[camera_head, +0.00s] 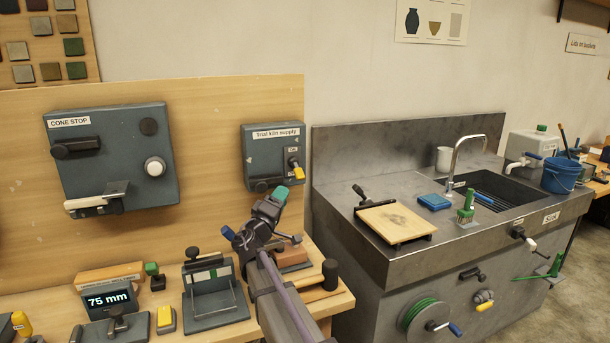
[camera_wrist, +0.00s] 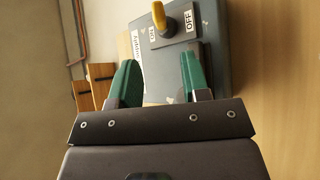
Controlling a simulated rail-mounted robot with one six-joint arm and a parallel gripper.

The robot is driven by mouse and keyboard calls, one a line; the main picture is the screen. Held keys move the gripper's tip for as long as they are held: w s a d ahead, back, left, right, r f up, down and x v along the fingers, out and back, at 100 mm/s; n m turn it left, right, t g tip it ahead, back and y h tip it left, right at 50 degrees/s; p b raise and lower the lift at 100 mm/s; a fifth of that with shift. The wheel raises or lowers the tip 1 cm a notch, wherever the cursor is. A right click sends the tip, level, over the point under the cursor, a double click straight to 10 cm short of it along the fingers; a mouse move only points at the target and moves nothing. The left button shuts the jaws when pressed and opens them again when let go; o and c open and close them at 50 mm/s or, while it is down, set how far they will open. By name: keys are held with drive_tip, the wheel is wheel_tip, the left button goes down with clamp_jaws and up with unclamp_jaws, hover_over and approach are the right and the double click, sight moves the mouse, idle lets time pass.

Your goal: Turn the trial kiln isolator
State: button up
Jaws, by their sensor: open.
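The trial kiln isolator is a grey box (camera_head: 258,160) labelled "Trial kiln supply" on the wooden backboard. Its small handle (camera_head: 298,172) has a yellow tip, which points downward and to the right in the head view. In the wrist view the yellow handle (camera_wrist: 160,18) stands on a plate between two white labels, one reading "OFF". My gripper (camera_head: 280,194) is just below the box in the head view. In the wrist view my gripper (camera_wrist: 159,62) is open, its green fingers apart and empty. The handle lies beyond the fingertips, roughly centred between them, and is not touched.
A "CONE STOP" box (camera_head: 110,155) with knobs and a lever is on the backboard to the left. Below are a 75 mm display (camera_head: 108,299), a clamp fixture (camera_head: 214,292) and a mallet (camera_head: 318,279). A metal sink unit (camera_head: 370,255) stands to the right.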

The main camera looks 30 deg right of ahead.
sight(298, 172)
drive_tip(key=p+x, duration=0.3)
drive_tip(key=x, duration=0.8)
drive_tip(key=shift+s+d+f, duration=0.15)
drive_tip(key=shift+s+d, duration=0.05)
clamp_jaws()
